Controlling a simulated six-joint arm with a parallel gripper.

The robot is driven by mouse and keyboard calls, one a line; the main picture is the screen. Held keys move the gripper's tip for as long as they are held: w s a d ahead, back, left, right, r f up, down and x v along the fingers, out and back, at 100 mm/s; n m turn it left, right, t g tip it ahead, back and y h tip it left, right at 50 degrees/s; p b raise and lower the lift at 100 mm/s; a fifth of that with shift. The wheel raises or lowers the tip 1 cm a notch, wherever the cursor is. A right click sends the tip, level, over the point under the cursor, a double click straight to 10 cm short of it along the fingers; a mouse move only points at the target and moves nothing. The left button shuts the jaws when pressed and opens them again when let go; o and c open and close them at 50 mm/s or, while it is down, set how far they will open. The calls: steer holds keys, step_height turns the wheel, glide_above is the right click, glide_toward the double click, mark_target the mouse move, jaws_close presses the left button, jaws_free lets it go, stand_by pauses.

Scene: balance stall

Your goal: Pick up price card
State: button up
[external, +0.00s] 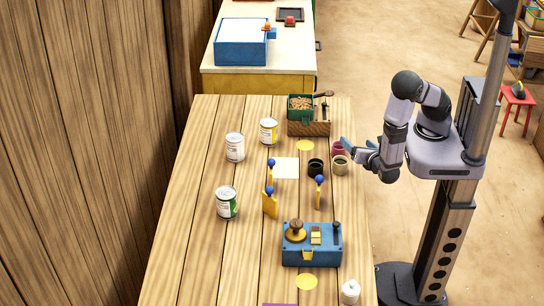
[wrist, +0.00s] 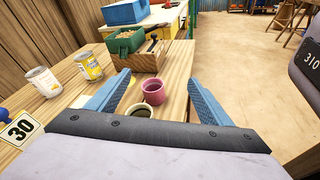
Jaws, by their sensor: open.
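I cannot tell which one carries the 30. My gripper (external: 358,146) is open and empty at the table's right edge, right of these pieces. Its blue fingers (wrist: 158,80) spread wide in the wrist view.
A maroon cup (external: 338,148), a tan cup (external: 341,165) and a black cup (external: 315,168) stand close to my gripper. Cans (external: 235,147) line the left. A blue balance box (external: 312,245) is in front; a green bin (external: 300,108) is behind. The left front boards are clear.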

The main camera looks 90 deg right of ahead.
steer(key=w+a+f+n+t+y+p, duration=0.15)
steer(key=w+a+n+t+y, duration=0.3)
steer(key=a+n+t, duration=0.5)
steer(key=n+t+y, duration=0.4)
steer(key=n+y, duration=0.3)
steer(key=y, duration=0.1)
glide_toward(319, 190)
steer(key=d, duration=0.1)
steer(key=d+f, duration=0.1)
steer(key=shift+s+d+f, duration=0.15)
steer(key=shift+d+f, duration=0.05)
steer(key=shift+d, duration=0.15)
steer(key=shift+w+d+p, duration=0.15)
steer(key=shift+w+p, duration=0.45)
steer(key=shift+w, duration=0.5)
steer(key=shift+w+d+r+p, duration=0.1)
steer(key=shift+w+r+p, duration=0.05)
steer(key=shift+w+p, duration=0.3)
steer(key=shift+w+d+r+p, duration=0.1)
steer(key=shift+w+p, duration=0.2)
steer(key=shift+w, duration=0.15)
steer(key=shift+w+d+f+p, duration=0.15)
steer(key=shift+w+p, duration=0.55)
steer(key=shift+w, duration=0.95)
steer(key=c, duration=1.1)
